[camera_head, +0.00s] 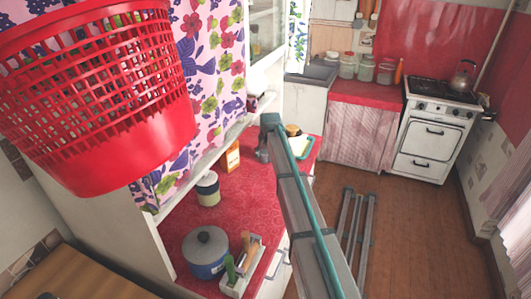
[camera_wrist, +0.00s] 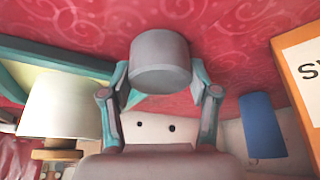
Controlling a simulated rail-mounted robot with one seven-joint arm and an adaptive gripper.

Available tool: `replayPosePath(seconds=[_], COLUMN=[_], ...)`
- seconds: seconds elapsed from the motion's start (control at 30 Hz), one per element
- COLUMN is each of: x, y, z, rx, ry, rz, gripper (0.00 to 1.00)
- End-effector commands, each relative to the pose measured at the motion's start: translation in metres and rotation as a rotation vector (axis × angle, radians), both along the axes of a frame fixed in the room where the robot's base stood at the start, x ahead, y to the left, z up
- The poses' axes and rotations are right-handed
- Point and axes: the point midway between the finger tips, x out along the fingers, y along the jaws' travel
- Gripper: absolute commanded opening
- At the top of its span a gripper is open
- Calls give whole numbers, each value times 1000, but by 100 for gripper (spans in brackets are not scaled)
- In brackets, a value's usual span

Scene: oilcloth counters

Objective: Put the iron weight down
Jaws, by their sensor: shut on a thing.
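The iron weight (camera_wrist: 160,62) is a plain grey cylinder in the upper middle of the wrist view. My gripper (camera_wrist: 160,88) has its two teal-and-grey fingers shut on it, one on each side. The weight appears in front of the red patterned counter; I cannot tell whether it touches the surface. In the head view my arm reaches over the red counter (camera_head: 221,213), and my gripper (camera_head: 263,151) is at the counter's far part, small and partly hidden by the arm.
An orange box (camera_wrist: 301,68) stands right of my gripper, with a blue object (camera_wrist: 262,126) nearer. A teal-rimmed tray (camera_wrist: 60,52) and a white cylindrical object (camera_wrist: 60,105) are at left. A jar (camera_head: 207,189) and blue pot (camera_head: 206,262) stand nearer on the counter.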

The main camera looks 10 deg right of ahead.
Motion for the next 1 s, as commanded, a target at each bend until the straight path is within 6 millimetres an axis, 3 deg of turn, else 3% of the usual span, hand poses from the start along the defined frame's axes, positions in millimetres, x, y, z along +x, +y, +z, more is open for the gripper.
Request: replayPosePath(seconds=[0.23, 0.27, 0.4, 0.77, 1.0], x=[1, 0, 0, 0, -10], y=[0, 0, 0, 0, 0], z=[-2, -3, -3, 0, 19], rx=[0, 0, 0, 0, 0], ry=[-2, 0, 1, 0, -2], rz=[0, 0, 0, 0, 0], gripper=[0, 62, 86, 86, 86])
